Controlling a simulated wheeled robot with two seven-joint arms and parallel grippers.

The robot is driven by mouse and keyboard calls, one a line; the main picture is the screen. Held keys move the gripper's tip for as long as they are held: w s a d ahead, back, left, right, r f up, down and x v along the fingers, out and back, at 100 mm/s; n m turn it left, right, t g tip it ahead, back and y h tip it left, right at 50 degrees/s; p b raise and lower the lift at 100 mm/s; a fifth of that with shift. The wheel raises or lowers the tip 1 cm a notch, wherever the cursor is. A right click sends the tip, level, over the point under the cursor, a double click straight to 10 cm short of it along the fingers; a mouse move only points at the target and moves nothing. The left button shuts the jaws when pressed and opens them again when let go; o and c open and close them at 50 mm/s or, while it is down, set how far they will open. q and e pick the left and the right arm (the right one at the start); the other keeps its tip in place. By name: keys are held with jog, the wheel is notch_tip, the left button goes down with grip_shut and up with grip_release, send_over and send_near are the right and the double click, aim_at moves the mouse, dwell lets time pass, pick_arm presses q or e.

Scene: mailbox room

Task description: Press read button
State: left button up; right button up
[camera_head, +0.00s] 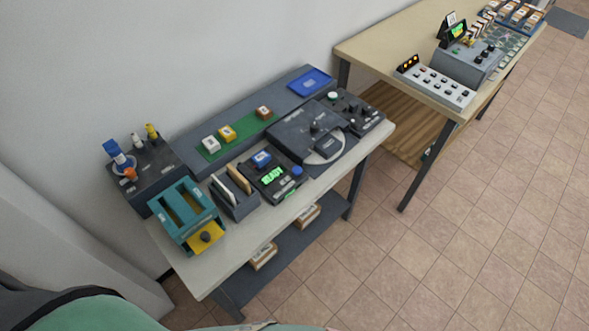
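A dark reader box (280,190) stands near the front edge of the nearer table. Its small screen (272,176) is lit green and reads "READY". A round blue button (297,170) sits on the box to the right of the screen; I see no label that names it the read button. A block with a blue top (261,158) sits at the back of the box. Neither of my grippers is in view, and nothing touches the button.
A grey holder with cards (235,197) and a teal device with a yellow plate (185,215) stand left of the reader. A dark machine with a round plate (310,135) stands right. Blocks lie on a green strip (240,135) behind. A wooden table (385,45) holds other panels.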

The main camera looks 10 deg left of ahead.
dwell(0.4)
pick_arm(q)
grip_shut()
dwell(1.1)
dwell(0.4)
